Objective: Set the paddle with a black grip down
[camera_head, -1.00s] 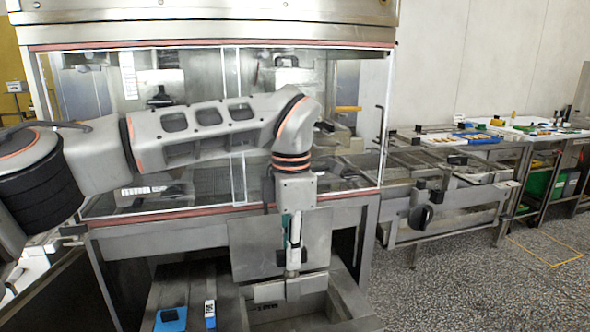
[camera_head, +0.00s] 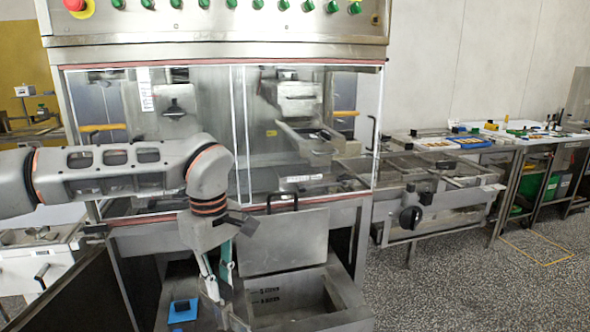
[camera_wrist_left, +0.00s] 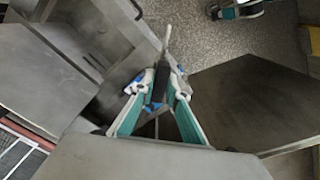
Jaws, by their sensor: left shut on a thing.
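My left gripper (camera_head: 214,288) points down beside the open steel tank, in front of the glazed machine. In the left wrist view its teal fingers (camera_wrist_left: 158,95) are closed around the paddle's black grip (camera_wrist_left: 160,78). A thin pale shaft (camera_wrist_left: 167,38) extends beyond the grip. The paddle is hard to make out in the head view, and its lower part is hidden or too small to tell. What looks like my right gripper (camera_wrist_left: 238,11) shows at the top of the left wrist view; its jaw state is unclear.
The steel tank (camera_head: 335,292) stands open, with an upright plate (camera_head: 284,242) behind it. A blue holder (camera_head: 183,310) sits left of my left gripper. The glazed machine (camera_head: 310,160) blocks the back. A conveyor (camera_head: 430,195) and tables stand at the right, with bare floor before them.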

